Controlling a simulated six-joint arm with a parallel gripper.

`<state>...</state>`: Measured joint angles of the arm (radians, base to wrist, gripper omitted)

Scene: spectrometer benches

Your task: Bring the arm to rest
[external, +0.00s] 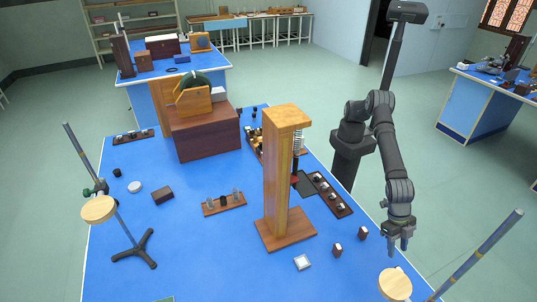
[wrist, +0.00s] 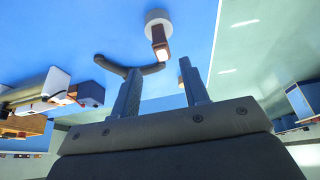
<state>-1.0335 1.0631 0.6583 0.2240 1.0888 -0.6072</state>
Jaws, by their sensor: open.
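My gripper (external: 397,246) hangs pointing down at the right side of the blue bench (external: 215,262), near its right edge. In the wrist view the two fingers (wrist: 160,76) are spread apart with nothing held between them. Beyond the fingers are a pale round piece (wrist: 157,17), a brown block with a light end (wrist: 160,42) and a dark curved bar (wrist: 118,66). The gripper looks clear of these, though the exact gap cannot be told.
A tall wooden column (external: 277,185) stands left of my arm. Small dark blocks (external: 337,249) lie left of the gripper. A round wooden disc (external: 395,284) and a slanted rod (external: 485,250) are at the front right. Open floor (external: 445,200) lies to the right.

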